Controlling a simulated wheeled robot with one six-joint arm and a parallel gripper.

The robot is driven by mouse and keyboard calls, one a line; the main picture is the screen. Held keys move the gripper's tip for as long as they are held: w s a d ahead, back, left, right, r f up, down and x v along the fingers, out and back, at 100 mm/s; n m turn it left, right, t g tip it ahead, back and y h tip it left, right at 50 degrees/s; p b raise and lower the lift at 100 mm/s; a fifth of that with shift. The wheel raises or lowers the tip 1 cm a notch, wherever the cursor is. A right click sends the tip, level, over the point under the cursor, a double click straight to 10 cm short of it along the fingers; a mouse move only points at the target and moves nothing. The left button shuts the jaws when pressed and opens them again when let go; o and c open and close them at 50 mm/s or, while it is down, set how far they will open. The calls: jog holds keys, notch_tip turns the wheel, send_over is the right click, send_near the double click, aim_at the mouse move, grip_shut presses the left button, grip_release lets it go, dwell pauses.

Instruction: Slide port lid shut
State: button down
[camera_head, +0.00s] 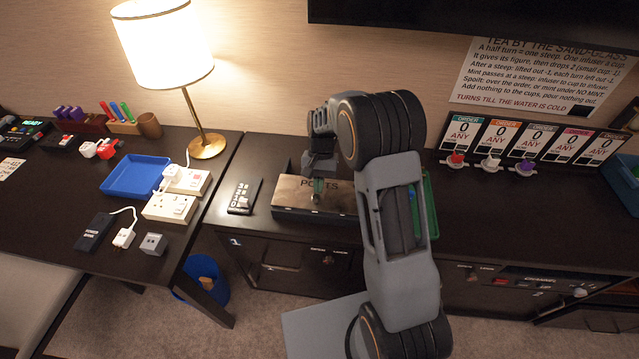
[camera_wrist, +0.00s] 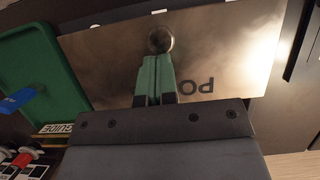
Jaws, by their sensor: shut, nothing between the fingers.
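The port lid (camera_head: 292,190) is a flat bronze-coloured plate lettered "PORTS", lying on top of a dark box on the counter. In the wrist view the lid (camera_wrist: 215,55) fills the upper middle, with a round metal knob (camera_wrist: 159,40) on it. My gripper (camera_head: 318,194) is over the lid. In the wrist view my gripper (camera_wrist: 156,62) has its green fingertips together, right at the knob; I cannot tell whether they touch it. Part of the lettering and the lid's right end are hidden behind my arm in the head view.
A green tray (camera_wrist: 42,75) lies beside the lid. A black remote-like device (camera_head: 244,196) is left of the box. A blue tray (camera_head: 136,176), white power strips (camera_head: 170,207) and a lit lamp (camera_head: 163,45) stand on the left desk. Order cards (camera_head: 497,137) line the back right.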

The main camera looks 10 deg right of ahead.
aim_at(325, 188)
jog(key=shift+s+a+r, duration=0.1)
jog(key=shift+s+a, duration=0.15)
jog(key=shift+s, duration=0.3)
jog(key=shift+s+a, duration=0.25)
jog(key=shift+s, duration=0.25)
jog(key=shift+w+d, duration=0.2)
jog(key=shift+w, duration=0.25)
jog(key=w, duration=0.1)
jog(key=w+d+r, duration=0.1)
jog(key=w+p, duration=0.1)
jog(key=w, duration=0.1)
jog(key=shift+d+r, duration=0.15)
jog(key=shift+d, duration=0.1)
jog(key=a+v, duration=0.1)
jog(key=v, duration=0.7)
jog(key=s+r+n+t, duration=0.2)
jog(key=s+r+t, duration=0.1)
jog(key=s, duration=0.8)
jog(key=s+d+r+n+t+h, duration=0.1)
jog(key=s+r+t, duration=0.3)
jog(key=s, duration=0.8)
jog(key=shift+d+r+n+t+h+p, duration=0.3)
jog(key=shift+r+n+p, duration=0.1)
jog(key=shift+n, duration=0.3)
jog(key=shift+s, duration=0.1)
